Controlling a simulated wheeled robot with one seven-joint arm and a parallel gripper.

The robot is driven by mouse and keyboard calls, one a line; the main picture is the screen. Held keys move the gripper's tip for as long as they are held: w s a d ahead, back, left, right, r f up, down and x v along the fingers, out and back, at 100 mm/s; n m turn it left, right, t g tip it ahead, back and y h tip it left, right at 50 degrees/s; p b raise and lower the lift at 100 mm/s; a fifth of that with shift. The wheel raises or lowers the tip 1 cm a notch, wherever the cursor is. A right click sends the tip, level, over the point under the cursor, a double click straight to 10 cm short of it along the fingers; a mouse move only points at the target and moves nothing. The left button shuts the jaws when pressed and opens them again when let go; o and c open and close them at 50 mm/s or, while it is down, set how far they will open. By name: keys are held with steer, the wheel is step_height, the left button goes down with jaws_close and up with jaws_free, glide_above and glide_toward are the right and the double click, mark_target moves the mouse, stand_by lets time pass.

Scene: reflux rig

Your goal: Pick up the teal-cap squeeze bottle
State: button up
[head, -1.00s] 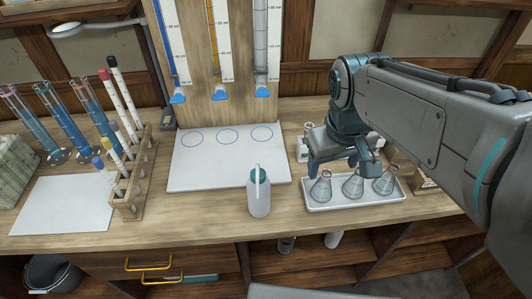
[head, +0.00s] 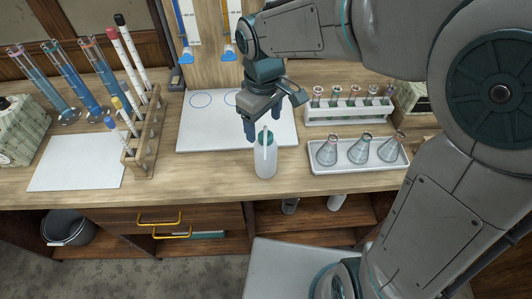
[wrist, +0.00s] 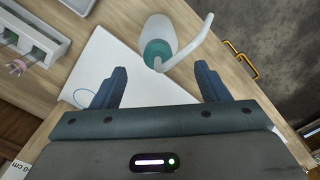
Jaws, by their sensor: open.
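The squeeze bottle (head: 265,162) is white with a teal cap (head: 266,139) and a bent white spout. It stands upright on the bench at the front edge of the white board. In the wrist view the bottle (wrist: 159,32) lies beyond the fingertips, near the middle, its spout bending to the right. My gripper (head: 272,120) is behind and above the bottle in the head view. Its two blue fingers are spread and empty, also in the wrist view (wrist: 163,85). They look apart from the bottle; the exact gap is hard to tell.
A white tray (head: 343,167) with conical flasks stands to the right, with a test-tube rack (head: 346,118) behind it. A wooden rack (head: 146,135) holding pens stands to the left. The white board (head: 195,140) has blue circles. Bare bench lies left and right of the bottle.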

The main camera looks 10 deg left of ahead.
step_height(320, 180, down, 6)
steer(key=shift+d+r+p, duration=0.15)
steer(key=shift+p, duration=0.3)
steer(key=c, duration=0.8)
